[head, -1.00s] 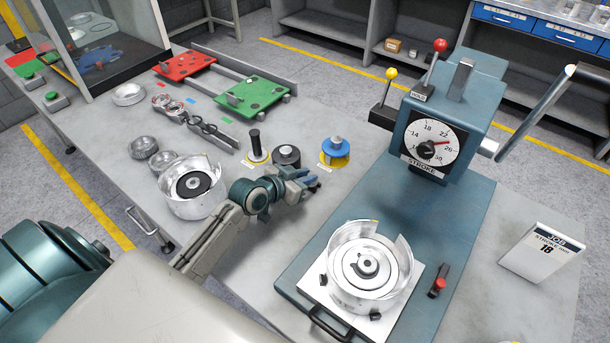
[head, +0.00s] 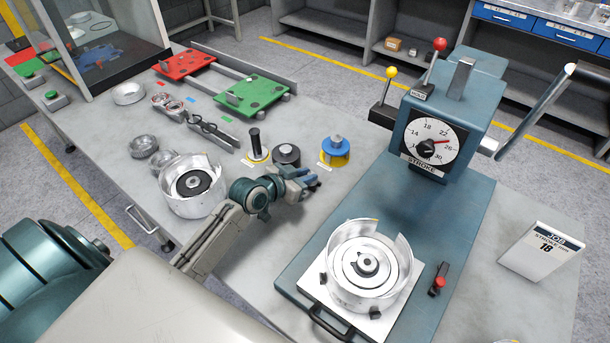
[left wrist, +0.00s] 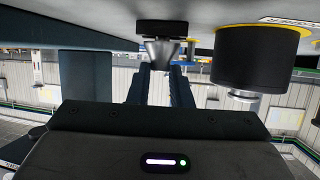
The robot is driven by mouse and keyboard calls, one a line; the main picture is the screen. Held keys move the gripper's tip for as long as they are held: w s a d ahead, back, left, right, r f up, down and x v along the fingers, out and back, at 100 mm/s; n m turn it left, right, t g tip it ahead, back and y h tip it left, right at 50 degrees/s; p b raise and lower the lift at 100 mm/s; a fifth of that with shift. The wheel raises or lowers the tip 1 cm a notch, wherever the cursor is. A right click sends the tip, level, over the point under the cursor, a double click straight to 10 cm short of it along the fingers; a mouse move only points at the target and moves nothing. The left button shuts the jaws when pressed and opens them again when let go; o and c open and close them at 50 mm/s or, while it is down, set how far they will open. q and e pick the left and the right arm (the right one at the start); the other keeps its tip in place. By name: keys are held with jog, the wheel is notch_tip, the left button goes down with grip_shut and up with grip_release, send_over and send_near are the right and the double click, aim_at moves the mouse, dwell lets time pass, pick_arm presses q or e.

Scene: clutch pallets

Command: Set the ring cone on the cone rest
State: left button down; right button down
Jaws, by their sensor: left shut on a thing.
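My left gripper (head: 306,184) is low over the bench, in front of a row of tooling pieces. In the left wrist view the gripper (left wrist: 160,72) is shut on a silver flared piece with a dark disc (left wrist: 162,28), which looks like the ring cone. In that upside-down view the disc is close to the bench surface; I cannot tell whether it touches. The held piece is mostly hidden by the fingers in the head view. I cannot clearly identify the cone rest. My right gripper is out of view.
Nearby stand a black-handled piece (head: 255,142), a black knobbed cylinder (head: 287,156) and a blue knobbed cylinder (head: 335,150). A dark cylinder (left wrist: 257,58) is close by in the wrist view. The press (head: 460,120) stands to the right; a silver housing (head: 192,200) is left.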

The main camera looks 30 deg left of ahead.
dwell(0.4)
pick_arm(q)
jog(key=shift+f, duration=0.25)
dwell(0.3)
jog(key=c, duration=1.2)
grip_release()
jog(key=shift+c, duration=0.2)
notch_tip(320, 180, up, 9)
jog(key=p, duration=0.7)
